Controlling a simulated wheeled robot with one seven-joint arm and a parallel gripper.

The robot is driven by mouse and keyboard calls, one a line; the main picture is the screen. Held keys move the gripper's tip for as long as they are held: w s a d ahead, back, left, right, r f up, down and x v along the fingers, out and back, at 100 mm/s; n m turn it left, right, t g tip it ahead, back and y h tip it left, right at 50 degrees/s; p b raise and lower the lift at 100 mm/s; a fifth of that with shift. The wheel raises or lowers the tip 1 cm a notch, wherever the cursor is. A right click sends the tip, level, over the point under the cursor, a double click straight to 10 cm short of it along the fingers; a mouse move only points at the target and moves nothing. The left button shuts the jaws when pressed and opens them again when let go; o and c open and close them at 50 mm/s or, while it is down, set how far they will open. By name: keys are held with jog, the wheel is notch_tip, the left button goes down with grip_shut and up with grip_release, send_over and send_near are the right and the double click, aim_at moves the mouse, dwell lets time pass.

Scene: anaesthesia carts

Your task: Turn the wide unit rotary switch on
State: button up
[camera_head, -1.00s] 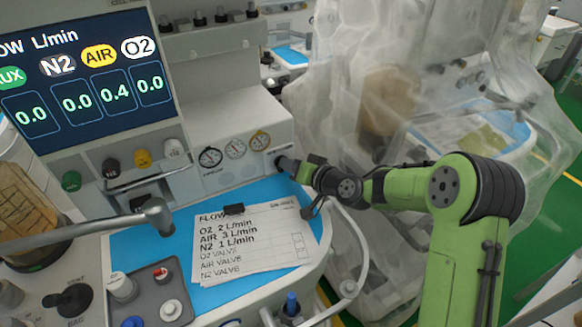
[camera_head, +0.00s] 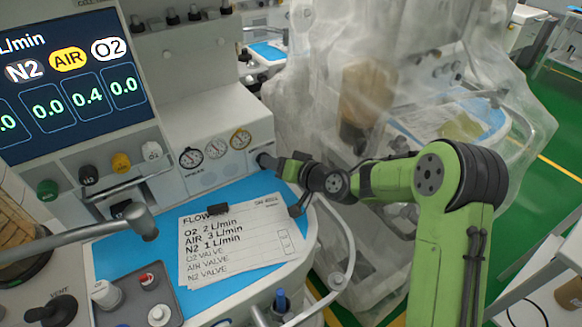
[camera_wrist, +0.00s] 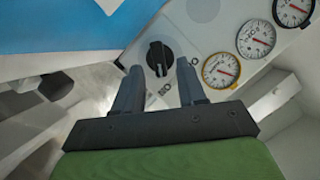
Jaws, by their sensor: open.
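The rotary switch (camera_wrist: 159,58) is a round black knob with a raised bar across it, set in the pale front panel of the wide unit. In the wrist view it shows just beyond my gripper (camera_wrist: 157,72), between the lines of its two open, empty fingers. Whether the fingertips reach beside the knob I cannot tell. In the head view my gripper (camera_head: 273,162) is at the right end of the panel, right of the gauges, and it hides most of the knob.
Three round gauges (camera_head: 216,149) sit beside the switch. Below is a blue worktop (camera_head: 130,262) with a paper sheet (camera_head: 240,240) listing flows. A plastic-draped unit (camera_head: 330,60) stands behind my arm. A display (camera_head: 75,80) is at the upper left.

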jog(key=v, duration=1.4)
jog(key=shift+s+d+p, duration=0.2)
jog(key=shift+s+p, duration=0.05)
jog(key=shift+p, duration=0.15)
jog(key=shift+r, duration=0.1)
